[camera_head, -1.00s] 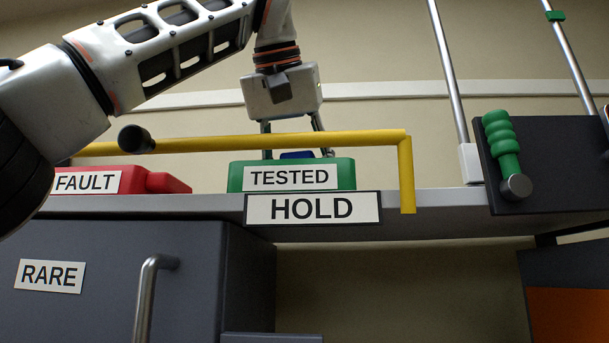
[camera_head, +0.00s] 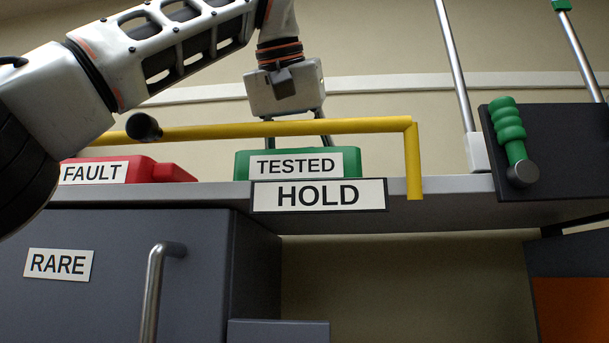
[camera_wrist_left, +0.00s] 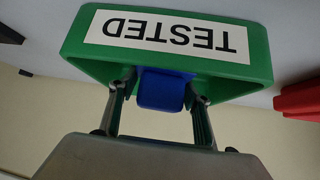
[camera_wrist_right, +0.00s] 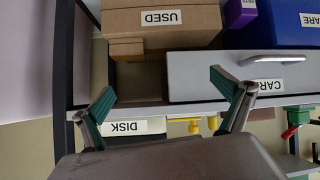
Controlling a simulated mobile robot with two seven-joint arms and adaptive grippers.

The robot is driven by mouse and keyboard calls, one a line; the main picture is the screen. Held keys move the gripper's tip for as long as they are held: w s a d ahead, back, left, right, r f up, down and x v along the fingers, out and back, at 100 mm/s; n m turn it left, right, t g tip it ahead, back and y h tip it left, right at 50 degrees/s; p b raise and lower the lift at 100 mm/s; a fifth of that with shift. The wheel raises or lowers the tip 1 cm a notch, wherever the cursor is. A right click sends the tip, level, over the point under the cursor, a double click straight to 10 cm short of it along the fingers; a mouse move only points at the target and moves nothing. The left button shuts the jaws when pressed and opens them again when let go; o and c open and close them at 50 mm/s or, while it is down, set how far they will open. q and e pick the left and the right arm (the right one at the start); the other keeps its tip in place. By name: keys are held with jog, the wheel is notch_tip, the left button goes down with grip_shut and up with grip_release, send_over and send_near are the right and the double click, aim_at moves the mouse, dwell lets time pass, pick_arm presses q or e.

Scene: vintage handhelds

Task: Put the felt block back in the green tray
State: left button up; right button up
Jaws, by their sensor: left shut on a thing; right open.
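The green tray (camera_head: 243,166) labelled TESTED stands on the grey shelf behind the HOLD sign (camera_head: 318,195). My left gripper (camera_wrist_left: 165,91) is shut on a blue block (camera_wrist_left: 162,92), which I take to be the felt block. In the left wrist view the block is at the open side of the green tray (camera_wrist_left: 258,72), between my fingers. In the head view my left gripper (camera_head: 299,143) reaches down behind the tray's front wall, which hides the block. I cannot tell whether the block touches the tray floor. My right gripper (camera_wrist_right: 164,90) is open and empty.
A yellow rail (camera_head: 300,128) runs in front of the tray. A red tray (camera_head: 145,171) labelled FAULT is to the left. A dark panel with a green handle (camera_head: 508,130) is at the right. The right wrist view shows a USED cardboard box (camera_wrist_right: 165,25) and a grey drawer (camera_wrist_right: 220,72).

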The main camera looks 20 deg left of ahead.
pick_arm(q)
jog(key=shift+f, duration=0.15)
jog(key=o, duration=1.9)
jog(key=o, duration=0.6)
